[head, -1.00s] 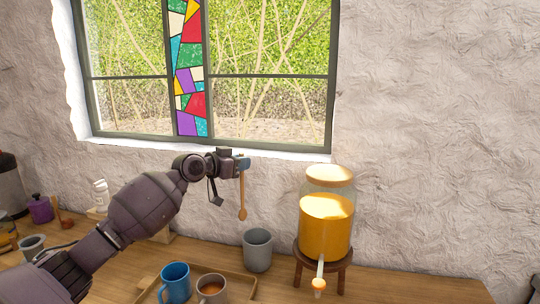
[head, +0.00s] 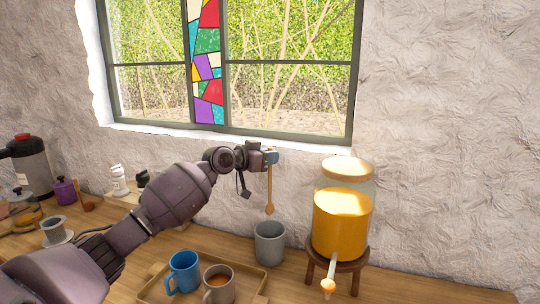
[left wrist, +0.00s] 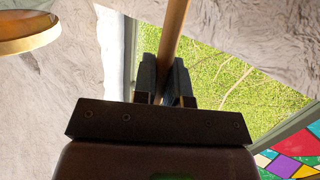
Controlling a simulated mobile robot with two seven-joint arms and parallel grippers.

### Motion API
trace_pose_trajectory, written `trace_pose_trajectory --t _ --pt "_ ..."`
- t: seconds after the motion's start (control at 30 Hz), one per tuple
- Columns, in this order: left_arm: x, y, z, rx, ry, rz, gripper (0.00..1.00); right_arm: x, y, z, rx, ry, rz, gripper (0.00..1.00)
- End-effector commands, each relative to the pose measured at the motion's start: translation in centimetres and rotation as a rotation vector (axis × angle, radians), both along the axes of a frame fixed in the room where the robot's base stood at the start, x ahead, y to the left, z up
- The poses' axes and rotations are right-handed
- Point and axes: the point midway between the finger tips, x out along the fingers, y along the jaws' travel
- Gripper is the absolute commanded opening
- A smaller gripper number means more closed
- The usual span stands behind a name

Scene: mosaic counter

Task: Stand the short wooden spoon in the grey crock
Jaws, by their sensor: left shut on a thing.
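The short wooden spoon (head: 269,196) hangs nearly upright from my left gripper (head: 270,158), its rounded end down. My left gripper is shut on the spoon; in the left wrist view the wooden handle (left wrist: 174,30) runs between the two fingers (left wrist: 166,90). The grey crock (head: 269,244) stands on the wooden counter below, and the spoon's lower end is just above its rim, apart from it. The inside of the crock is mostly hidden. My right gripper is not in view.
A drink dispenser (head: 340,222) on a wooden stand is right of the crock. A tray (head: 250,290) with a blue mug (head: 183,272) and a grey mug (head: 218,286) lies in front. A window (head: 290,70) and rough wall are behind.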

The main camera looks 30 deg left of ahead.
Motion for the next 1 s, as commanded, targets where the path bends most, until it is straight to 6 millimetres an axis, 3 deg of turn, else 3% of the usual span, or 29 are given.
trace_pose_trajectory --t 0.47,1.0 --pt "0.0 0.0 -3.3 -0.001 0.0 0.0 0.0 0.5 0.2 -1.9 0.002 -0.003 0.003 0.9" --pt "0.0 0.0 -6.8 -0.001 0.001 0.0 0.0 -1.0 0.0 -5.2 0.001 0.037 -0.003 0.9"
